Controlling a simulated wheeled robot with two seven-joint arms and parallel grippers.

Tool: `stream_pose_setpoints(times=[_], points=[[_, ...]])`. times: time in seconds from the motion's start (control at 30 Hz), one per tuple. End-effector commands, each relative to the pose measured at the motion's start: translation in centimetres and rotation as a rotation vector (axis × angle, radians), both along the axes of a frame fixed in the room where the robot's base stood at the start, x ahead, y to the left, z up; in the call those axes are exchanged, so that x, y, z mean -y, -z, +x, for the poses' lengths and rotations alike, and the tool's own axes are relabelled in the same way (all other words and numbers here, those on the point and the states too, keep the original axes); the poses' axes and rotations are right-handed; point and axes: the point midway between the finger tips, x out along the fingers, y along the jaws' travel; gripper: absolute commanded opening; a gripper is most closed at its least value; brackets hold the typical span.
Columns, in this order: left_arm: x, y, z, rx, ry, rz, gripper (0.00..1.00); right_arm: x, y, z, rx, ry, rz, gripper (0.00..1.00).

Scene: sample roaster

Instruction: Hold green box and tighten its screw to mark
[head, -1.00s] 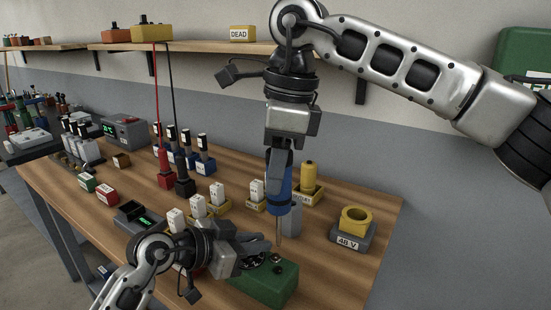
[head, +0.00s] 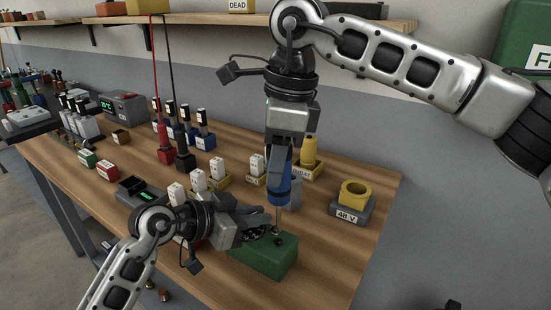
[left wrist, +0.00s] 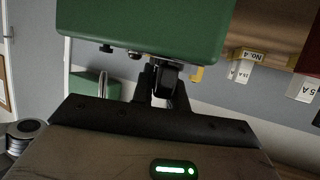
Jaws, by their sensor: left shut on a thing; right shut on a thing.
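The green box (head: 264,256) sits near the front of the wooden table, with dark round fittings on its top. Its green side also fills the top of the left wrist view (left wrist: 150,28). My left gripper (head: 262,223) is at the box's far left edge, shut on it; in the left wrist view its fingers (left wrist: 162,88) close on a dark part by the box. The mark cannot be made out.
A yellow ring on a grey 48 V block (head: 351,209) stands to the right. White fuse blocks (head: 198,180) and a yellow cylinder in a yellow tray (head: 309,152) stand behind. A small meter (head: 140,190) is to the left. The table's right front is clear.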

Motion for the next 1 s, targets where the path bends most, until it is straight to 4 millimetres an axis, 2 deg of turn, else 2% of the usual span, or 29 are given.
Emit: stream_pose_setpoints(times=[1.0], points=[[0.0, -0.2, 0.0, 0.003, -0.001, -0.003, 0.0, 0.0, 2.1, 0.0, 0.001, 0.0, 0.0, 0.0]])
